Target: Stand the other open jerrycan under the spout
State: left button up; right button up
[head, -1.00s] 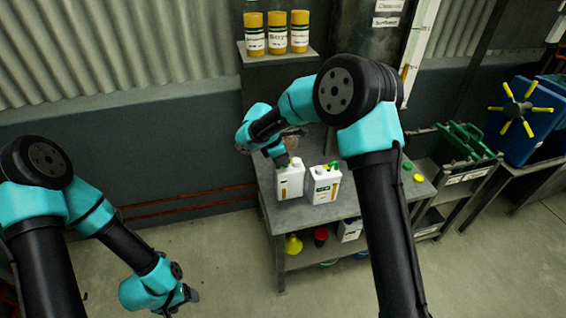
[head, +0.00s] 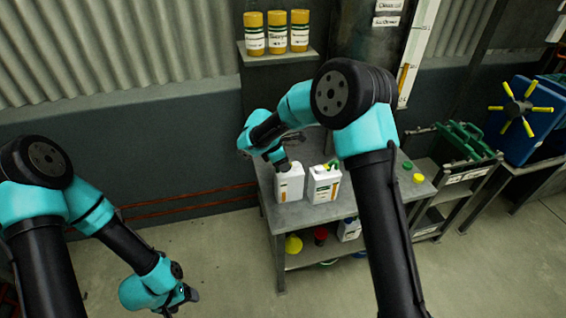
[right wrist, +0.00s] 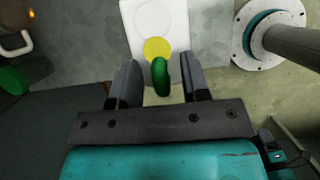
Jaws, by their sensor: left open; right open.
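Two white jerrycans stand upright, side by side, on the metal table: the left jerrycan (head: 290,186) and the right jerrycan (head: 322,186), which has green on its top. My right gripper (head: 281,162) is at the top of the left jerrycan. In the right wrist view its open fingers (right wrist: 160,82) lie either side of a green oval part (right wrist: 161,77), with a yellow disc and a white surface beyond; I cannot tell whether they touch. My left gripper (head: 180,298) is open and empty, low on the left, away from the table. I cannot make out the spout; my right arm covers part of that area.
A yellow cap (head: 419,178) and a green cap (head: 407,165) lie at the table's right. Yellow-capped jars (head: 277,35) stand on a shelf above. A yellow item (head: 293,244) and a red item (head: 321,236) are on the lower shelf. A cart (head: 455,170) stands at the right.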

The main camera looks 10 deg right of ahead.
jog(key=v, duration=1.2)
jog(key=shift+r, duration=0.2)
jog(key=o, duration=1.1)
jog(key=d+r+y, duration=0.1)
jog(key=d+y, duration=0.8)
jog(key=d, duration=0.5)
jog(key=shift+w+r, duration=0.25)
jog(key=shift+r, duration=0.05)
